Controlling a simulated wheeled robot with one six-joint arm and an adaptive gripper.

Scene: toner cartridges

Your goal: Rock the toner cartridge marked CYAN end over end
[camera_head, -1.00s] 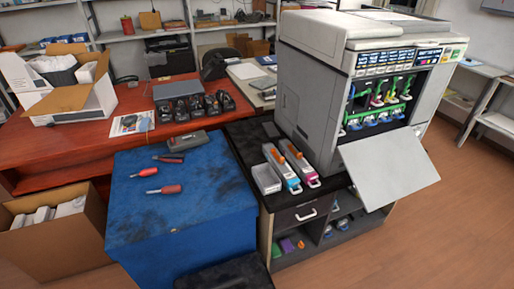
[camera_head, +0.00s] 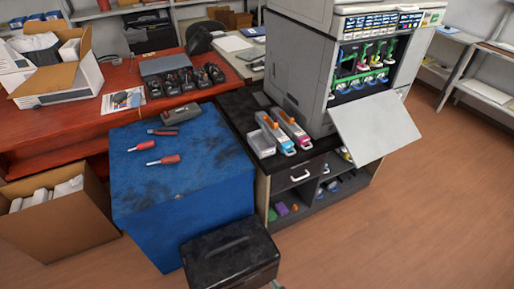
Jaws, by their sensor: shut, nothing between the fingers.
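The cartridge with the cyan end (camera_head: 276,134) lies on the dark top of the low cabinet, beside the printer. It is white and grey with an orange part at its far end; its lettering is too small to read. A similar cartridge with a magenta end (camera_head: 292,130) lies just to its right, close alongside. I see nothing gripping either cartridge. My gripper does not show in this view.
A pale open tray (camera_head: 260,146) sits left of the cyan cartridge. The printer (camera_head: 300,75) stands behind, its door (camera_head: 375,127) hanging open at right. A blue chest (camera_head: 185,195) with screwdrivers on top and a black case (camera_head: 232,258) stand in front. Floor is free at right.

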